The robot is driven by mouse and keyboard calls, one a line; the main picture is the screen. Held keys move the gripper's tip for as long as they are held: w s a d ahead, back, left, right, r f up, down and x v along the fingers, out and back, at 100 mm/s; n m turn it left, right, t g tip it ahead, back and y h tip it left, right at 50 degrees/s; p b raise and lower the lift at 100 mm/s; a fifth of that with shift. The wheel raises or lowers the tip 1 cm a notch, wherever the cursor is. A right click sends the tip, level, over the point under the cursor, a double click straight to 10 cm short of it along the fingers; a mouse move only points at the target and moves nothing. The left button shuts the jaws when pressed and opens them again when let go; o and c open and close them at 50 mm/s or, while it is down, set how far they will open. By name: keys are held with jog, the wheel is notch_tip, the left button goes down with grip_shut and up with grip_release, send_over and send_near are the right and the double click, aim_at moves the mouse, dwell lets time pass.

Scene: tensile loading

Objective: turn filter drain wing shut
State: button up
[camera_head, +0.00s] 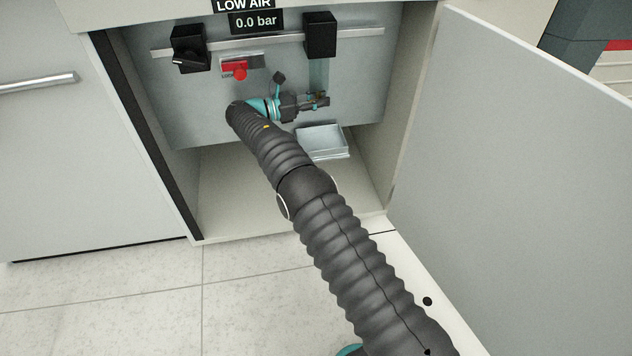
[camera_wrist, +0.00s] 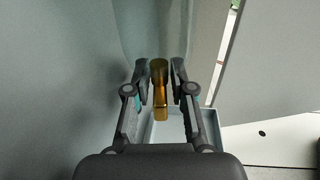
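The filter drain wing is a brass-coloured piece (camera_wrist: 159,92) in the middle of the wrist view. It has a rounded top and a narrow bar running toward the camera. My gripper (camera_wrist: 160,76) has one dark finger on each side of it. The fingers are partly open, with a thin gap visible beside the brass, and I cannot tell whether either finger touches it. In the head view my gripper (camera_head: 318,101) reaches right inside the open cabinet, below the clear filter bowl (camera_head: 319,75). Most of the wing is hidden there.
A shallow grey tray (camera_head: 322,141) lies below my gripper. A black valve handle (camera_head: 189,50) and a red lockout (camera_head: 236,68) are on the back panel to the left. The open cabinet door (camera_head: 520,170) stands at the right. The display (camera_head: 256,22) reads 0.0 bar.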

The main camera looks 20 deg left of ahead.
jog(key=shift+n+t+y+b, duration=0.55)
jog(key=shift+n+t+y, duration=0.65)
jog(key=shift+t+y, duration=0.1)
jog(key=shift+n+t+y+b, duration=0.3)
jog(key=shift+n+t+y, duration=0.2)
jog(key=shift+y, duration=0.2)
jog(key=n+t+y+b, duration=0.2)
jog(key=n+y, duration=0.1)
jog(key=y, duration=0.2)
jog(key=shift+n, duration=0.3)
jog(key=n+y+b, duration=0.1)
jog(key=y, duration=0.1)
jog(key=n+t+y+b, duration=0.1)
jog(key=y, duration=0.1)
jog(key=shift+f+n, duration=0.1)
jog(key=shift+n, duration=0.3)
jog(key=shift+s+n+y, duration=0.25)
jog(key=shift+n+y, duration=0.05)
jog(key=shift+y, duration=0.4)
jog(key=s, duration=1.3)
jog(key=s+d+f+m+g+h, duration=0.1)
jog(key=s+d+f+m+g, duration=0.3)
jog(key=f, duration=0.4)
jog(key=s+d+f+m+g+h, duration=0.2)
jog(key=s+d+f+m+g, duration=0.2)
jog(key=s+f+m+g, duration=0.3)
jog(key=shift+f+m+p, duration=0.4)
jog(key=shift+f+p, duration=0.05)
jog(key=shift+f, duration=0.5)
